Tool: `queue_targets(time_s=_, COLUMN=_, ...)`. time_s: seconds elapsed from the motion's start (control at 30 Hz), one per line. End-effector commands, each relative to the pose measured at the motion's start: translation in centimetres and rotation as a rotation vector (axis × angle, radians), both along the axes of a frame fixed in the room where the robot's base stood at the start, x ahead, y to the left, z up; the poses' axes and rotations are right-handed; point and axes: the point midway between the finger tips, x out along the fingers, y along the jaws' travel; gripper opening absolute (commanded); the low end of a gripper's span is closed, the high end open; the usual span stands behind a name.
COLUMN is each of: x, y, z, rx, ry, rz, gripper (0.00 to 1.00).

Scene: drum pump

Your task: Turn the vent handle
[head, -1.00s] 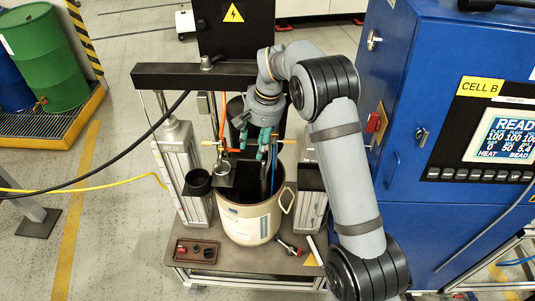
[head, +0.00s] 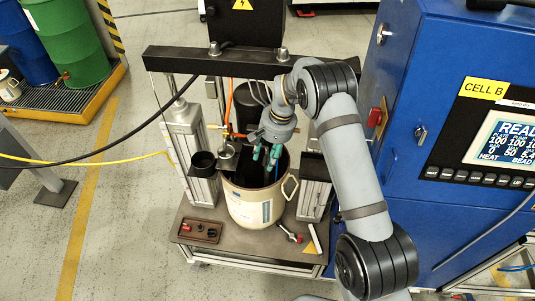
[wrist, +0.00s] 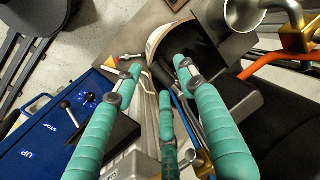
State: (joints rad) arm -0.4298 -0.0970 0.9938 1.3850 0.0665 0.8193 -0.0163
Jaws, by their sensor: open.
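My gripper (head: 265,155) has three teal fingers, spread apart and empty. It points down over the open mouth of the beige drum (head: 252,207). In the wrist view my gripper's fingertips (wrist: 158,80) are apart, with the drum's rim (wrist: 156,38) just beyond them. I cannot surely tell which part is the vent handle. A small orange-red bar (head: 232,136) shows left of my gripper in the head view. My fingers appear apart from these parts.
A dark crossbeam (head: 180,60) spans above the drum, with upright columns (head: 190,150) at its sides. A blue cabinet (head: 430,90) stands right.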

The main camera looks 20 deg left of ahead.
Motion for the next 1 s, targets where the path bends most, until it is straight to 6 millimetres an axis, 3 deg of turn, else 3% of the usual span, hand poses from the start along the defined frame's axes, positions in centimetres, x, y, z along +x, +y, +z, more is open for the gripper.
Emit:
queue_targets(time_s=0.27, x=0.08, y=-0.05, z=-0.17, rx=0.000, ry=-0.001, rz=-0.002, gripper=0.40)
queue_targets(time_s=1.0, x=0.04, y=-0.03, z=-0.14, rx=0.000, ry=0.000, rz=-0.002, gripper=0.00)
